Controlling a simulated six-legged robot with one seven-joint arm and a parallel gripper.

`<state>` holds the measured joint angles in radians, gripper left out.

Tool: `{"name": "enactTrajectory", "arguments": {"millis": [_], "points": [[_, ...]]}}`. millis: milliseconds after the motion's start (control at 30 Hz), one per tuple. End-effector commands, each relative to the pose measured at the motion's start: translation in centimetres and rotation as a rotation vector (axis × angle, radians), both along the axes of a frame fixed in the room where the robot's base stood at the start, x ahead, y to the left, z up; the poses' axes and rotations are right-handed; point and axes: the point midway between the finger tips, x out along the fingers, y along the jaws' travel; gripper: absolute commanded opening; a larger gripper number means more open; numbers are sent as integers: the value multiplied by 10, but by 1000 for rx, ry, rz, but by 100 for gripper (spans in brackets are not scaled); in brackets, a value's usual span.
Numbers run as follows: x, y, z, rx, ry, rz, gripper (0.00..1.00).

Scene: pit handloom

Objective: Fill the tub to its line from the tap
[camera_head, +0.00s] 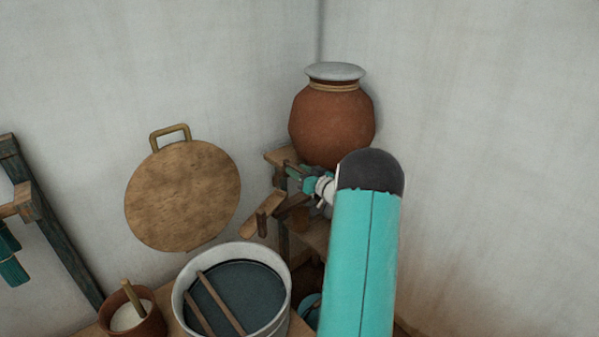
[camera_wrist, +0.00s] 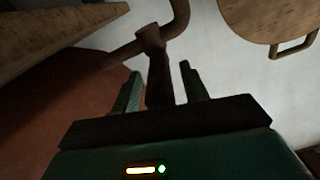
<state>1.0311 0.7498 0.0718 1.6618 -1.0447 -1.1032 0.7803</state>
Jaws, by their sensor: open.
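The tub (camera_head: 181,299) is a pale round vessel at the bottom of the head view, dark inside, with two wooden sticks across it. I cannot make out its line or the level inside. In the wrist view a brown tap (camera_wrist: 181,20) has a curved pipe and a straight handle (camera_wrist: 158,75). My gripper (camera_wrist: 163,85) is open, with one finger on each side of the handle; I cannot tell whether either touches it. In the head view my gripper (camera_head: 300,178) is small and partly hidden below a lidded clay pot (camera_head: 330,125).
The pot stands on a wooden stand (camera_head: 283,155) in the corner. A wooden trough-like piece (camera_head: 263,215) juts out below it, towards the tub. A round wooden lid (camera_head: 183,195) leans on the wall. A small brown pot (camera_head: 150,325) with a stick stands left of the tub.

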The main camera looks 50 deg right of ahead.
Motion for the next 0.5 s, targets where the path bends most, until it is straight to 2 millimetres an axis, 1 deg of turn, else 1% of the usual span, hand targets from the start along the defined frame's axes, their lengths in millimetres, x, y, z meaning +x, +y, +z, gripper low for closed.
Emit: {"name": "enactTrajectory", "arguments": {"millis": [133, 267, 367, 500], "points": [[-5, 0, 0, 0, 1, -2, 44], [-20, 1, 0, 0, 2, -3, 44], [-40, 3, 0, 0, 3, -3, 44], [-72, 6, 0, 1, 2, -4, 44]]}}
